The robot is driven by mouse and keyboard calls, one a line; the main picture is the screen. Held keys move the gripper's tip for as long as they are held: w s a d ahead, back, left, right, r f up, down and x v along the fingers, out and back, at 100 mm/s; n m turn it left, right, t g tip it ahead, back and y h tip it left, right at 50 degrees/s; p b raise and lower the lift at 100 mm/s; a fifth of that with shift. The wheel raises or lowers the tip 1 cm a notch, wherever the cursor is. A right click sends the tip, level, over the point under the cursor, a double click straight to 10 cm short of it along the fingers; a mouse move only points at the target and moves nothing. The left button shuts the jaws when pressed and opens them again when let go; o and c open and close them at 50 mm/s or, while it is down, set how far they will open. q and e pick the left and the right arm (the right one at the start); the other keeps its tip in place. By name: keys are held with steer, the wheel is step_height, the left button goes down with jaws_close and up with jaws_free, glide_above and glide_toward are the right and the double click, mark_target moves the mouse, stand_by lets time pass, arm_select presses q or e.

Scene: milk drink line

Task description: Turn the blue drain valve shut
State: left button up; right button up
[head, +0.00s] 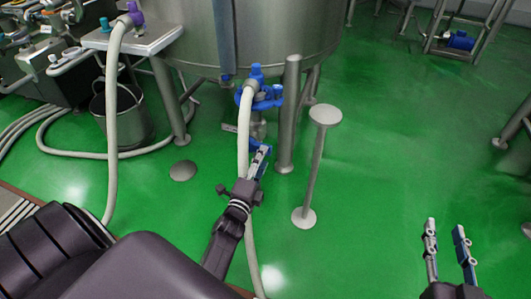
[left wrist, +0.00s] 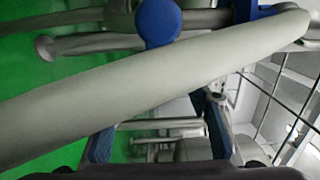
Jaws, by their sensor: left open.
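The blue drain valve (head: 268,98) sits under the tank's lower edge, with a pale hose joined beside it. My left gripper (head: 260,150) is just below the valve, open, with nothing seen between its fingers. In the left wrist view, a round blue part (left wrist: 158,22), apparently of the valve, shows above the hose (left wrist: 150,85). The hose crosses the whole view in front of my open left fingers (left wrist: 160,140) and hides part of them. My right gripper (head: 445,240) is open and empty over the floor at the lower right, away from the valve.
The steel tank (head: 280,35) stands on legs, one leg (head: 290,115) just right of the valve. A stand with a round top (head: 325,115) is further right. A bucket (head: 122,115) and another hose (head: 112,140) are at left.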

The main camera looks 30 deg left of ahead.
arm_select(q)
steer(key=shift+v, duration=1.4)
